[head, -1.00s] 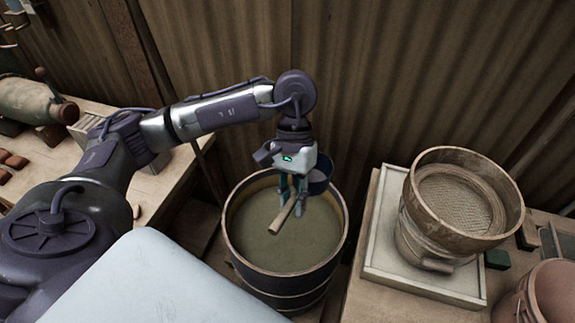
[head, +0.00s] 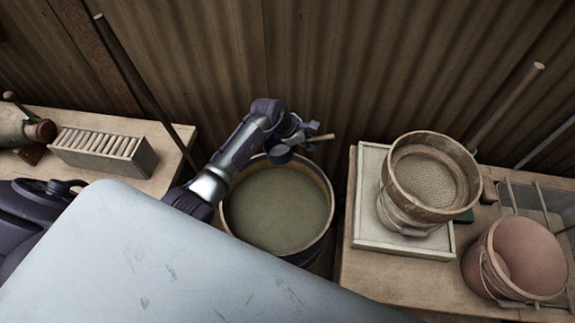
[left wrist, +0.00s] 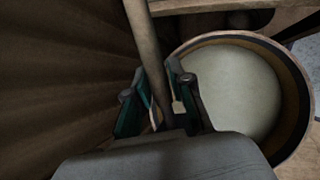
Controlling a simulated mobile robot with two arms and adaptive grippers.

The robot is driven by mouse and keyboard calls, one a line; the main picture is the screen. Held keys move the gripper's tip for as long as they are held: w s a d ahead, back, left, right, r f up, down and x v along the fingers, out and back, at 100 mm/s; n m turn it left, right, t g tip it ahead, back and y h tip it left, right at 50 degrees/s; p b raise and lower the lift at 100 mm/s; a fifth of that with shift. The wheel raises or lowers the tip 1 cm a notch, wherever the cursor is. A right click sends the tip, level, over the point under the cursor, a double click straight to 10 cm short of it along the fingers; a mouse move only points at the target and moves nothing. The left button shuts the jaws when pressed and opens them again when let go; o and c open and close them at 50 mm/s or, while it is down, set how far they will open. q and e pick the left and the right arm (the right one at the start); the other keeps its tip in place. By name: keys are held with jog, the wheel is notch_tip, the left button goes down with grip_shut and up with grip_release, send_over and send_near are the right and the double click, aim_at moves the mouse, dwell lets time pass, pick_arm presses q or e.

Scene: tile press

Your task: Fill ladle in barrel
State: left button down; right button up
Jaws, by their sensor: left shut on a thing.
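The barrel (head: 329,181) stands open between the two benches, holding murky grey-green liquid (head: 277,210). It also shows at right in the left wrist view (left wrist: 296,75). My left gripper (head: 303,131) is above the barrel's far rim, shut on the ladle. The ladle's pale wooden handle (head: 322,137) sticks out to the right in the head view. In the left wrist view the handle (left wrist: 148,45) runs up from between the fingers (left wrist: 157,90), beside the barrel. I cannot clearly make out the ladle's cup. My right gripper is not in view.
A corrugated wall (head: 350,60) rises close behind the barrel. The right bench (head: 370,285) holds a round wooden sieve (head: 470,185) over a pale tray (head: 368,200) and a pink bucket (head: 530,260). The left bench (head: 165,160) holds a slotted box (head: 140,165).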

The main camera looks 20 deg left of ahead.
pick_arm(q)
jog(key=s+a+f+n+t+b, duration=0.1)
jog(key=s+f+n+t+b, duration=0.1)
jog(key=f+b, duration=0.6)
jog(key=s+a+f+n+t+b, duration=0.1)
jog(key=s+f+b, duration=0.3)
jog(key=f+b, duration=0.5)
jog(key=s+a+f+n+t+b, duration=0.2)
jog(key=s+a+f+b, duration=0.1)
jog(key=f+b, duration=0.5)
jog(key=shift+s+f+n+t+b, duration=0.3)
jog(key=shift+s+f+b, duration=0.1)
jog(key=shift+f, duration=1.3)
